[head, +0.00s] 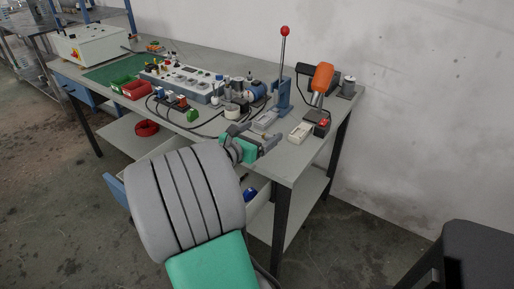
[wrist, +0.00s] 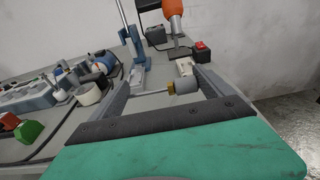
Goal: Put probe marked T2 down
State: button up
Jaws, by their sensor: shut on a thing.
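The probe (wrist: 184,87) has a thick grey end, a gold ring and a thin pale shaft pointing left in the wrist view. It lies across the gap between the fingers of my gripper (wrist: 165,85), which is shut on it. No T2 mark can be read. In the head view my gripper (head: 264,144) is at the front right edge of the grey workbench (head: 203,59), and the probe cannot be made out there. I cannot tell how high the probe is above the bench top.
A blue lever press (head: 284,92) with a red knob stands behind my gripper. An orange-handled tool (head: 322,78) and a red-button box (head: 322,122) are to its right. A grey fixture strip (head: 185,80), a red bin (head: 136,89) and cables crowd the left.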

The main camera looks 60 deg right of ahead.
jog(key=shift+w+d+f, duration=0.3)
jog(key=shift+d+f, duration=0.1)
jog(key=shift+f, duration=0.2)
jog(key=shift+w+d+f, duration=0.3)
jog(key=shift+d+f, duration=0.05)
jog(key=shift+f, duration=0.2)
jog(key=shift+w+d+f, duration=0.15)
jog(key=shift+f, duration=0.7)
jog(key=shift+w+d+f, duration=0.1)
jog(key=shift+d+f, duration=0.05)
jog(key=shift+f, duration=0.65)
jog(key=shift+f, duration=0.2)
jog(key=o, duration=1.1)
jog(key=shift+f+b, duration=0.1)
jog(key=shift+b, duration=0.2)
